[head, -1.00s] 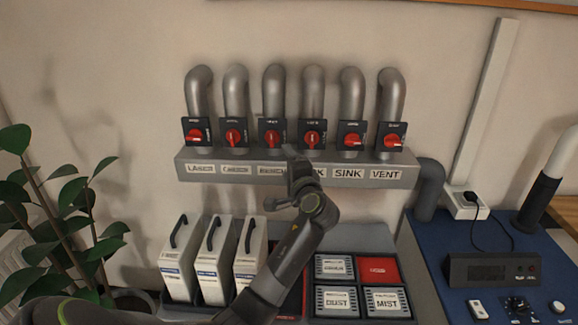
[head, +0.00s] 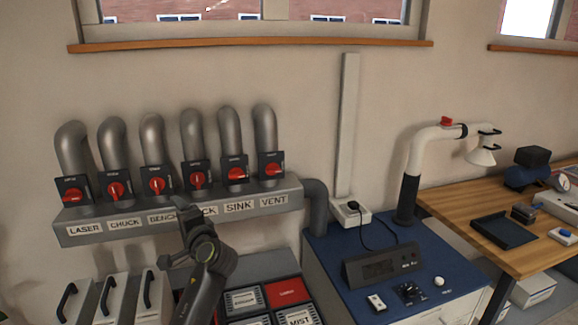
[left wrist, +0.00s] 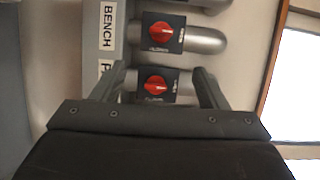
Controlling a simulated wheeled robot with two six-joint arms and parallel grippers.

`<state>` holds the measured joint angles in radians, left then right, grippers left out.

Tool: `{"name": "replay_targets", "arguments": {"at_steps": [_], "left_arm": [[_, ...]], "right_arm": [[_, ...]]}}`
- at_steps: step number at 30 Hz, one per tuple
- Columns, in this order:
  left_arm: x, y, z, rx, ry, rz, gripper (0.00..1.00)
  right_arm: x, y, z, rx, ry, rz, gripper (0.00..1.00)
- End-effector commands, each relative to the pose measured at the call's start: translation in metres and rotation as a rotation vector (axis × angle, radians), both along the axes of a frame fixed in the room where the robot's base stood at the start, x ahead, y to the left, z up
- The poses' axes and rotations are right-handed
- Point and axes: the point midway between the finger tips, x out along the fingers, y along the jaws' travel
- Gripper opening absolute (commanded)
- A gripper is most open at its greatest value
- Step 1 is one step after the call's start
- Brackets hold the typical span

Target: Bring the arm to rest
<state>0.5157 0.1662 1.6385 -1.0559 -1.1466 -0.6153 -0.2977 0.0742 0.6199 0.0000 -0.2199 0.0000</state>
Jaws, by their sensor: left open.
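My left arm rises from the bottom of the head view, with its gripper (head: 186,222) in front of the labelled grey manifold (head: 140,225). The gripper partly hides one label on the manifold. In the left wrist view the two fingers (left wrist: 160,80) stand apart, open, with nothing between them but the view of a red knob (left wrist: 156,85) beyond. Another red knob (left wrist: 160,32) and the BENCH label (left wrist: 107,25) show past the fingers. I cannot tell whether the fingers touch the valve. My right gripper is in neither view.
Several grey pipes with red knobs stand on the manifold. White handled canisters (head: 113,300) and labelled boxes (head: 245,301) sit below. A blue-topped cabinet (head: 330,240) holds a control box (head: 381,266) and a white extraction arm (head: 425,150). A wooden bench (head: 470,205) stands at right.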

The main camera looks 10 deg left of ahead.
Motion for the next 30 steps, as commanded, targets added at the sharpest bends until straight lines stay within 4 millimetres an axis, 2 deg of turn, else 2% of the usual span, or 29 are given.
{"name": "replay_targets", "arguments": {"at_steps": [2, 5, 8, 12, 14, 18, 21, 24, 30], "left_arm": [[-0.007, 0.002, -0.013, -0.031, 0.006, 0.000, 0.67], [-0.028, 0.005, -0.045, -0.127, 0.013, -0.003, 0.67], [-0.064, 0.007, -0.092, -0.280, 0.026, 0.000, 0.67], [-0.125, 0.002, -0.152, -0.519, 0.045, 0.024, 0.67], [-0.153, -0.002, -0.175, -0.620, 0.056, 0.040, 0.67], [-0.222, -0.017, -0.215, -0.846, 0.084, 0.095, 0.67], [-0.270, -0.031, -0.234, -0.994, 0.108, 0.142, 0.67], [-0.309, -0.044, -0.244, -1.111, 0.130, 0.186, 0.67], [-0.367, -0.067, -0.250, -1.277, 0.166, 0.260, 0.67]], "right_arm": [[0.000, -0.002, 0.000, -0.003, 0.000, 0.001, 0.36], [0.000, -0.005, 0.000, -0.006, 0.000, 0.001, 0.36], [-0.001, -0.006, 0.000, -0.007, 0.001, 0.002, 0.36], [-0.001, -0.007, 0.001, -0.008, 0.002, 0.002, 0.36], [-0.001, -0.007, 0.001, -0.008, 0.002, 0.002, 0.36], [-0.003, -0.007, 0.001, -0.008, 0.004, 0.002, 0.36], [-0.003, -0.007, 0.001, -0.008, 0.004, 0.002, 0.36], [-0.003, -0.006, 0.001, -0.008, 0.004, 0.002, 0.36], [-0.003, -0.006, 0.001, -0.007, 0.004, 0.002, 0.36]]}}
